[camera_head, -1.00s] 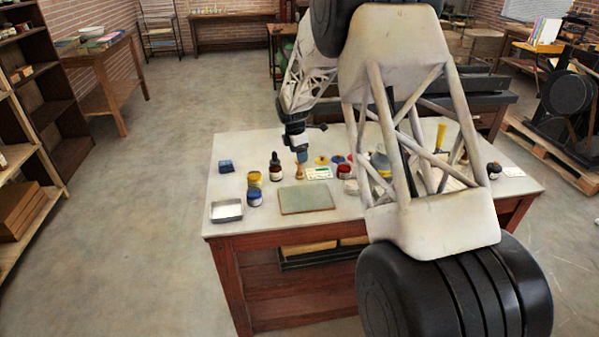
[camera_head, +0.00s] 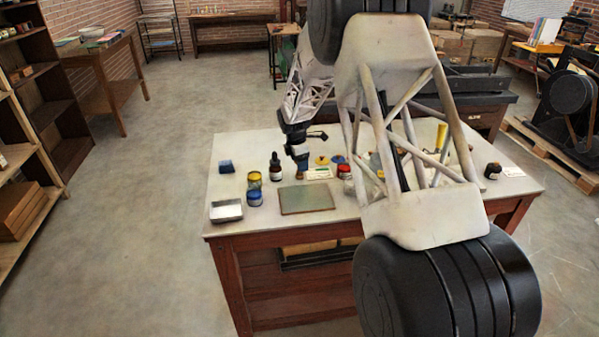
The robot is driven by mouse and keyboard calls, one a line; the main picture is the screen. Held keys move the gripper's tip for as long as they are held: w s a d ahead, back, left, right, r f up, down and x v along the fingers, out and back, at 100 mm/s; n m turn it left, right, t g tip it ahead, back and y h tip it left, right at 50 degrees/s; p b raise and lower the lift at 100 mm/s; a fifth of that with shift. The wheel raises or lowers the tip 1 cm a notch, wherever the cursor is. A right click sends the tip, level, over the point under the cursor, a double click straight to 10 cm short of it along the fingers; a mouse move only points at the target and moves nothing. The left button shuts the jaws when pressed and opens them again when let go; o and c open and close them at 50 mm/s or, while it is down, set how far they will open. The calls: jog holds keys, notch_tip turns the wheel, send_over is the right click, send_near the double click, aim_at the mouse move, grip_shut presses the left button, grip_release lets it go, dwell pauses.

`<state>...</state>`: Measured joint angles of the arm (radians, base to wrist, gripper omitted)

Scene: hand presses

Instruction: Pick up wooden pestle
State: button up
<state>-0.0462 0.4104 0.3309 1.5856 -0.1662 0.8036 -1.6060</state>
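The wooden pestle (camera_head: 299,175) is a small brown shape on the pale tabletop (camera_head: 232,180), behind the green-grey slab. Only its lower part shows, and my gripper hides the rest. My gripper (camera_head: 302,164) points down directly over the pestle, with its tip at or around the pestle's top. The fingers are too small and dark to tell whether they are open, shut or touching the pestle.
Close by on the left stand a dark dropper bottle (camera_head: 275,167) and yellow and blue jars (camera_head: 254,188). A flat slab (camera_head: 306,198) lies in front, and a metal tray (camera_head: 226,210) at front left. A yellow-topped jar (camera_head: 322,161) stands to the right. My arm hides much of the table's right side.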

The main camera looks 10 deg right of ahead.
jog(key=c, duration=0.9)
jog(key=shift+r, duration=0.1)
jog(key=shift+r, duration=1.4)
jog(key=shift+s+r, duration=0.1)
jog(key=shift+r, duration=0.25)
jog(key=s, duration=0.5)
jog(key=s+r, duration=0.1)
jog(key=s, duration=0.9)
jog(key=shift+s+d+r, duration=0.15)
jog(key=shift+s+d, duration=0.05)
jog(key=shift+s, duration=0.15)
jog(key=shift+t+y, duration=0.4)
jog(key=shift+t, duration=0.4)
jog(key=w+a+r, duration=0.2)
jog(key=w+a, duration=0.2)
jog(key=a, duration=0.1)
jog(key=w+a+r, duration=0.2)
jog(key=w+a, duration=0.3)
jog(key=a, duration=0.1)
jog(key=w+a+r, duration=0.2)
jog(key=w+a, duration=0.2)
jog(key=a, duration=0.2)
jog(key=shift+w, duration=0.25)
